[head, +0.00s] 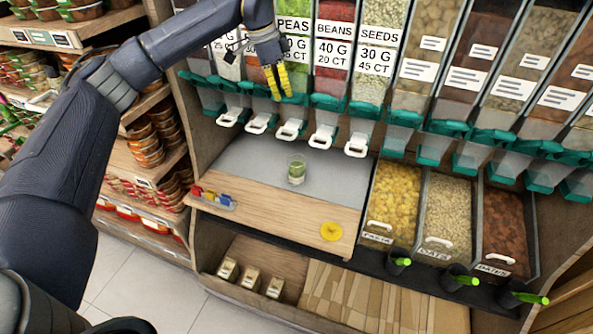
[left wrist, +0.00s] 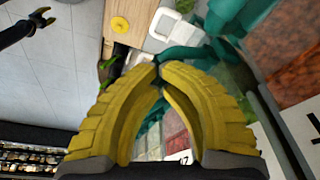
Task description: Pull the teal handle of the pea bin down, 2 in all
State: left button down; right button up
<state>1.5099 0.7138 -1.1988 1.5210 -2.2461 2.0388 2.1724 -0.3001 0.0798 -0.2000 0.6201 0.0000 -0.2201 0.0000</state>
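The pea bin (head: 293,27) carries a white PEAS label at the top middle of the head view. Its teal handle (head: 293,98) is at the bin's lower end, above a white spout (head: 290,130). My left gripper (head: 279,93), with yellow fingers, is in front of this bin, right at the handle. In the left wrist view my left gripper (left wrist: 160,67) has its fingertips together with nothing visible between them. I cannot tell if they touch the handle. My right gripper (left wrist: 42,20) is small and dark in the left wrist view, its fingers apart and empty.
A clear cup (head: 297,170) with green contents stands on the grey counter below the spouts. Neighbouring bins such as beans (head: 333,35) and seeds (head: 379,40) have teal handles close by. A yellow disc (head: 331,231) lies on the wooden ledge.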

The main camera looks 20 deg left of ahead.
pick_arm(q)
jog(key=shift+s+f, duration=0.2)
jog(key=shift+f, duration=0.6)
jog(key=shift+s+f, duration=0.15)
jog(key=shift+f, duration=0.6)
jog(key=shift+w+r, duration=0.2)
jog(key=shift+r, duration=1.15)
jog(key=shift+w+r, duration=0.25)
jog(key=shift+r, duration=1.15)
jog(key=shift+w+r, duration=0.2)
jog(key=shift+r, duration=1.15)
jog(key=shift+s+r, duration=0.1)
jog(key=shift+r, duration=0.05)
jog(key=s+r, duration=0.3)
jog(key=r, duration=0.1)
jog(key=shift+s+r, duration=0.35)
jog(key=shift+s, duration=0.05)
